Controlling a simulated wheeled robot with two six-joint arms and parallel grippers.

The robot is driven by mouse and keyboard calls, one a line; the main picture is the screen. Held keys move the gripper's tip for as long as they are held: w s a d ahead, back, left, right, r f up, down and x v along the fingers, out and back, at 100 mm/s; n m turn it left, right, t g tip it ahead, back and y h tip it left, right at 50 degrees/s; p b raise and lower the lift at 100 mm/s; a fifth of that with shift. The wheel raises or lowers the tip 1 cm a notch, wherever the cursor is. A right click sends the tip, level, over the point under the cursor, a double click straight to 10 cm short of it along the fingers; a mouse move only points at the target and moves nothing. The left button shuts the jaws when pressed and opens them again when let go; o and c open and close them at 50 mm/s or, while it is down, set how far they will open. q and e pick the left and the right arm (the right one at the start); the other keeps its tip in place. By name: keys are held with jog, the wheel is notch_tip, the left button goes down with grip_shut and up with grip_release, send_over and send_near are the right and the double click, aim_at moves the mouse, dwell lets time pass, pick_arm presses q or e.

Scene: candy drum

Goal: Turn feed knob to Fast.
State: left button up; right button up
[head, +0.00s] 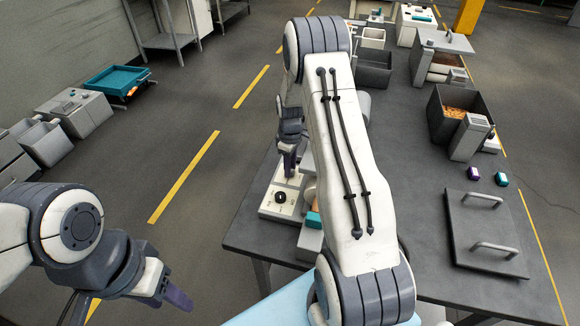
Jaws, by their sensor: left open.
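The feed knob (280,197) is a small round black knob on a pale control box (268,212) at the near left part of the grey table. Its markings are too small to read, so I cannot tell its setting. My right gripper (289,170) points down over the back of the box, just behind the knob in the picture. Its fingers overlap, and contact with the box cannot be made out. My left gripper (178,297) is open and empty at the lower left, over the floor and well away from the box.
My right arm crosses the middle and hides part of the table (415,190). A lid with two handles (485,235) lies at the right. A dark bin (437,125) holds orange pieces.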

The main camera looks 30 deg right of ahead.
grip_shut()
jog(key=m, duration=0.3)
jog(key=shift+m, duration=0.4)
jog(key=m+p, duration=0.1)
jog(key=m, duration=0.3)
jog(key=shift+m, duration=0.3)
jog(key=m, duration=0.5)
jog(key=shift+m, duration=2.3)
